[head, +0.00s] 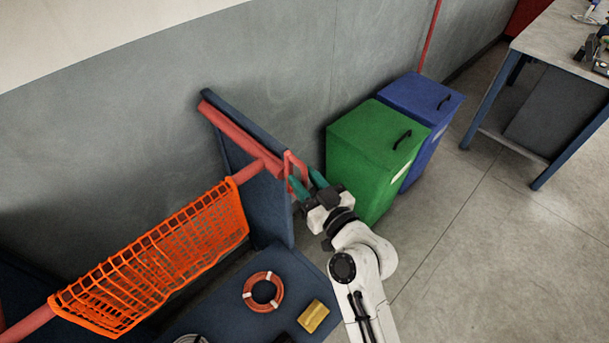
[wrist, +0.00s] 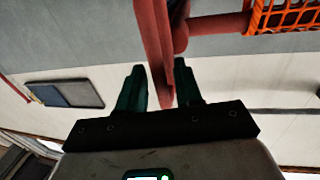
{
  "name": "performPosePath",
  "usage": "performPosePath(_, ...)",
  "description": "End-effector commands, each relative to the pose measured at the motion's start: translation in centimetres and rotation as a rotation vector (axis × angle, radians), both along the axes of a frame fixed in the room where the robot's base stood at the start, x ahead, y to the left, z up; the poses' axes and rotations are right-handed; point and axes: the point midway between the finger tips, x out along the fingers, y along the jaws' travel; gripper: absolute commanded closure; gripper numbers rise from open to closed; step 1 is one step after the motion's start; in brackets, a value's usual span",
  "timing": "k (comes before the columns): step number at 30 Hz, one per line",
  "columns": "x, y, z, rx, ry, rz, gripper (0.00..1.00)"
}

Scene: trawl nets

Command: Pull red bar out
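The red bar (head: 246,173) runs through the orange net (head: 160,262) and past the blue side panel of the rack. At its right end is a red handle (head: 293,166), also in the wrist view (wrist: 157,45). My gripper (head: 306,183) is at this handle, beside the green bin. In the wrist view its two teal fingers (wrist: 160,84) are apart, with the red handle reaching down between them. A narrow gap shows on the left; contact on the right is unclear.
A green bin (head: 365,145) and a blue bin (head: 420,100) stand close behind my gripper. The blue shelf (head: 225,312) holds a red ring (head: 248,292) and a yellow block (head: 313,316). A workbench (head: 560,40) stands at far right. Floor is free at right.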

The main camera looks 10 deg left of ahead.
Motion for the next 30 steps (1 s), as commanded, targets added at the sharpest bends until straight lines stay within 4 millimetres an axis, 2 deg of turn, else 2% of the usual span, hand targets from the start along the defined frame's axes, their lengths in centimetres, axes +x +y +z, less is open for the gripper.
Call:
performPosePath(10, 0.29, 0.26, -0.04, 0.000, 0.000, 0.000, 0.65)
performPosePath(21, 0.27, 0.24, -0.03, 0.000, 0.000, 0.000, 1.00)
performPosePath(30, 0.27, 0.24, -0.03, 0.000, 0.000, 0.000, 1.00)
